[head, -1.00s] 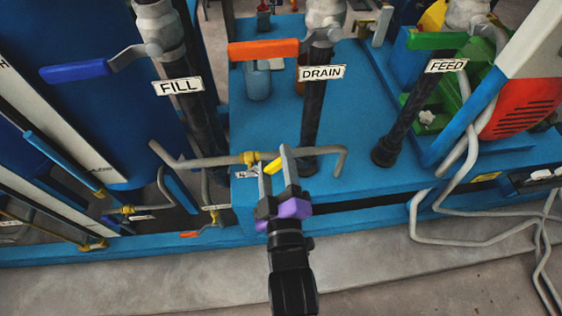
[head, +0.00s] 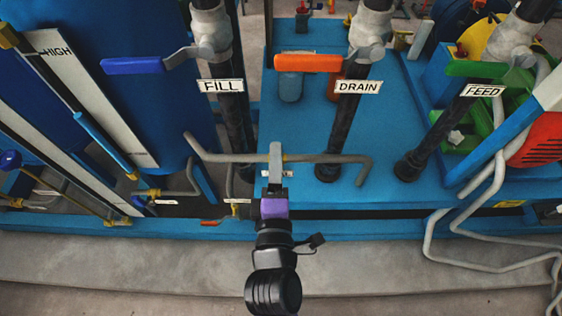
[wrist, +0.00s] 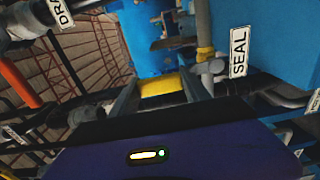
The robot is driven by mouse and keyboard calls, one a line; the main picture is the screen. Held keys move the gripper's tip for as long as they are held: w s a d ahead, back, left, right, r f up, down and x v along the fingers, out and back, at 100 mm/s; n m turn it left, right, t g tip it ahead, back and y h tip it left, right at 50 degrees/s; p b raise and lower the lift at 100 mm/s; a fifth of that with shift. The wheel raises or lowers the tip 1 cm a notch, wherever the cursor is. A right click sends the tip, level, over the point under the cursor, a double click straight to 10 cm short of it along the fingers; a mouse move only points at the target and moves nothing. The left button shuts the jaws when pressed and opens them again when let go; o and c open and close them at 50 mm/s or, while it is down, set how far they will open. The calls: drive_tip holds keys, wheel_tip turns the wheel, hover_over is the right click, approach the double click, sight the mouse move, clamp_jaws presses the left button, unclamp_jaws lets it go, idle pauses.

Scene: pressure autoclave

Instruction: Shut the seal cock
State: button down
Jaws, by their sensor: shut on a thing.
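The seal cock shows in the wrist view as a short yellow handle (wrist: 160,85) on grey pipework. A white SEAL label (wrist: 239,52) stands just right of it. My gripper (wrist: 158,96) has one finger on each side of the yellow handle and is shut on it. In the head view my gripper (head: 275,152) reaches up to the thin grey pipe (head: 325,158) under the FILL and DRAIN valves. There its fingers overlap in line and hide the seal cock. The handle's exact angle to its pipe is hard to tell.
The blue FILL lever (head: 133,66), orange DRAIN lever (head: 308,63) and green FEED lever (head: 490,70) are above. Dark vertical pipes stand either side of my gripper. A loose grey hose (head: 480,225) lies at right. Bare floor (head: 140,260) is in front.

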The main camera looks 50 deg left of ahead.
drive_tip(key=shift+s+a, duration=0.1)
drive_tip(key=shift+s, duration=0.05)
idle(0.3)
drive_tip(key=c, duration=0.8)
unclamp_jaws()
drive_tip(key=v, duration=0.8)
